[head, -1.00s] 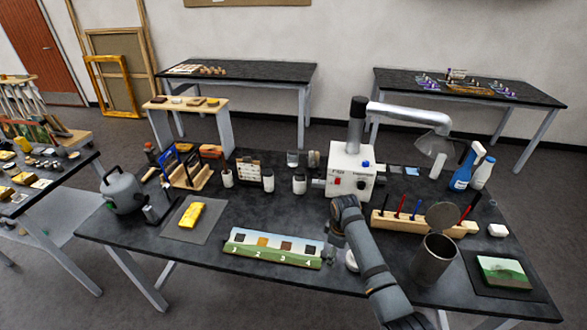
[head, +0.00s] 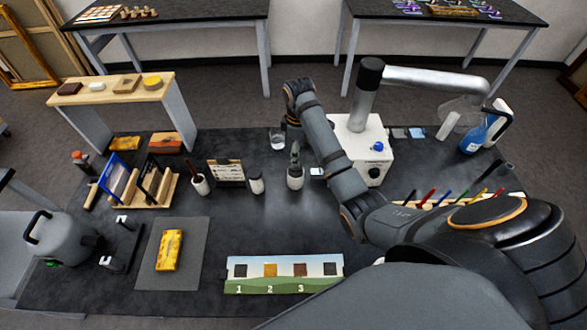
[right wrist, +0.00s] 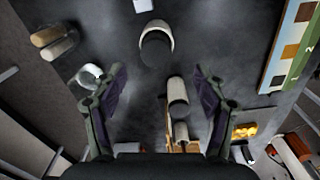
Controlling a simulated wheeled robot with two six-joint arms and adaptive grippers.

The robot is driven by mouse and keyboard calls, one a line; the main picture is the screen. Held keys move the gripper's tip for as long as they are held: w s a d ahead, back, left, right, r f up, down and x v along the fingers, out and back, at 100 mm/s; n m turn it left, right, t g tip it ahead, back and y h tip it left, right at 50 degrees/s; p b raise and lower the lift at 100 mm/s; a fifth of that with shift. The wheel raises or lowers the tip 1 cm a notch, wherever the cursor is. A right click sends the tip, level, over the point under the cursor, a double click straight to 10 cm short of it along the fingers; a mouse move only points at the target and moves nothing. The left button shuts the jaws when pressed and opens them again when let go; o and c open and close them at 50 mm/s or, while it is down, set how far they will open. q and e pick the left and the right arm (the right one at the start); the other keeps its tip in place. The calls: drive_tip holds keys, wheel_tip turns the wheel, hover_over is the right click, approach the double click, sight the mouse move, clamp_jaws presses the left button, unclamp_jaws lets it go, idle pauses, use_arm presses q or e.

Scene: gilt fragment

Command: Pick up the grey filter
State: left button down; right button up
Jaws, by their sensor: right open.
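In the head view, a small flat grey square (head: 398,133), which looks like the grey filter, lies on the dark table right of the white instrument box. A bluish square (head: 417,133) lies beside it. My right gripper (head: 289,138) is open and empty, pointing down over the back of the table, left of the white box and well apart from the squares. In the right wrist view its spread fingers (right wrist: 158,72) have bare table and jars below. I cannot make out the grey filter there. My left gripper is not in view.
A glass jar (head: 277,138) and white jars (head: 257,183) stand close around the right gripper. The white box (head: 362,150) with its metal extractor arm (head: 430,80) stands to the right. The numbered board (head: 285,284) lies in front.

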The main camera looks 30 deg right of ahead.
sight(296, 174)
wheel_tip(296, 174, down, 3)
drive_tip(key=shift+p, duration=0.35)
drive_tip(key=shift+w+f, duration=0.6)
drive_tip(key=shift+f, duration=0.25)
drive_tip(key=shift+s+f+p, duration=0.1)
drive_tip(key=shift+f+p, duration=0.4)
drive_tip(key=shift+p, duration=0.3)
wheel_tip(296, 174, down, 4)
drive_tip(key=shift+s+r+p, duration=0.1)
drive_tip(key=shift+r+p, duration=0.15)
drive_tip(key=shift+p, duration=0.15)
drive_tip(key=shift+f, duration=0.15)
drive_tip(key=c, duration=0.8)
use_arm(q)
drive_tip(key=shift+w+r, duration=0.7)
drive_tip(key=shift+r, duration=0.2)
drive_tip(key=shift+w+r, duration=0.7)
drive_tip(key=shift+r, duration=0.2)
use_arm(e)
drive_tip(key=c, duration=0.4)
